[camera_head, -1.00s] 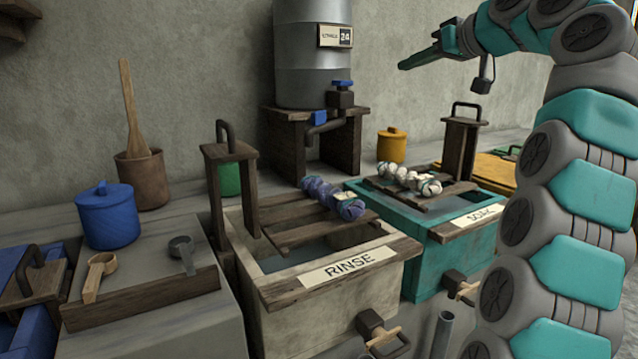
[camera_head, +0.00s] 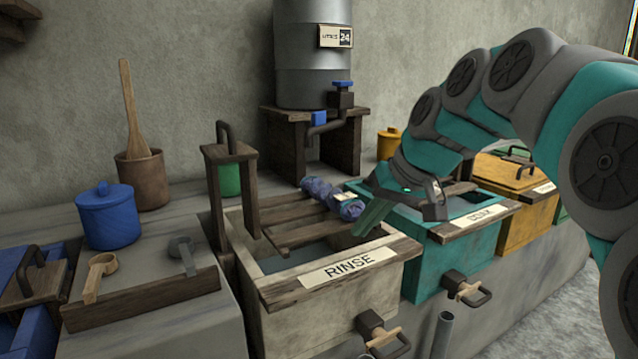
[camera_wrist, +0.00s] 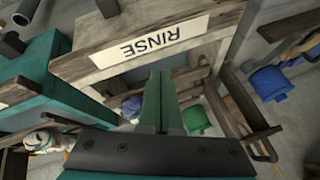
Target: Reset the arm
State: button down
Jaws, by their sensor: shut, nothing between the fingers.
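My gripper (camera_head: 368,222) hangs over the right end of the rinse vat (camera_head: 310,308), pointing down and to the left, its green fingers together and empty. In the wrist view the shut fingers (camera_wrist: 160,105) point toward the rinse vat's label board (camera_wrist: 150,45). A blue-purple yarn bundle (camera_head: 333,198) lies on the slatted rack of the rinse vat, just left of my gripper. It shows partly hidden beside the fingers in the wrist view (camera_wrist: 132,106). I cannot tell whether the fingertips touch the vat.
A teal vat (camera_head: 425,262) stands right of the rinse vat, partly behind my arm, and a yellow vat (camera_head: 525,222) lies beyond it. A metal tank (camera_head: 313,60) stands behind. A blue pot (camera_head: 106,216) and wooden scoop (camera_head: 97,275) are at left.

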jog(key=s+d+f+m+g+h, duration=0.1)
jog(key=s+d+f+g+h, duration=0.1)
jog(key=s+f, duration=1)
jog(key=s+d+f+m+g+h, duration=0.1)
jog(key=s+d+f+g+h, duration=0.2)
jog(key=s+f, duration=0.9)
jog(key=s+d+g, duration=0.1)
jog(key=s+d, duration=0.1)
jog(key=s, duration=0.5)
jog(key=shift+s+f, duration=0.3)
jog(key=shift+s, duration=0.05)
jog(key=shift+d, duration=0.1)
